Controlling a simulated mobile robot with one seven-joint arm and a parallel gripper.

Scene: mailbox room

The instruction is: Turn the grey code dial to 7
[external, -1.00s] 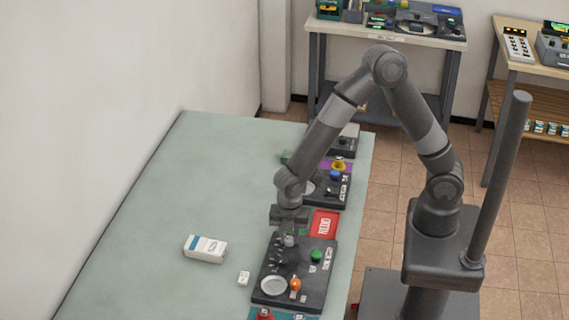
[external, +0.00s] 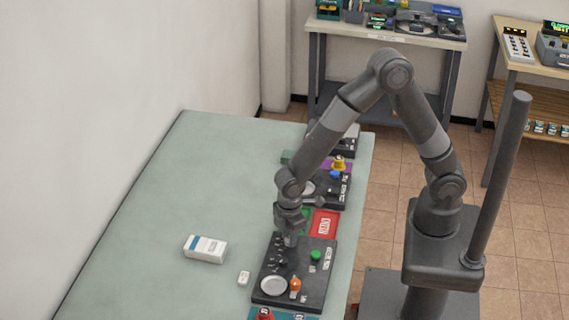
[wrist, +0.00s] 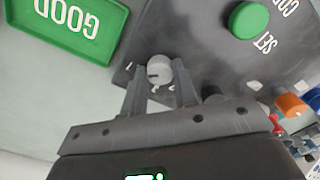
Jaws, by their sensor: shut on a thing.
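The grey code dial (wrist: 159,69) is a small round knob on the dark control panel (external: 318,274). In the wrist view it sits between the two fingertips of my gripper (wrist: 159,76), with a dark pointer mark on its face. My gripper (external: 290,241) is shut on the dial, pointing down at the panel's far left part in the external view. There the gripper hides most of the dial. Small white marks beside the dial are partly covered by the fingers, and I cannot read which number it points to.
The panel also carries a green button (external: 315,255), an orange knob (external: 295,283) and a pale round disc (external: 273,286). A green GOOD tray (wrist: 72,24) and a red tray (external: 324,223) lie beyond it.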

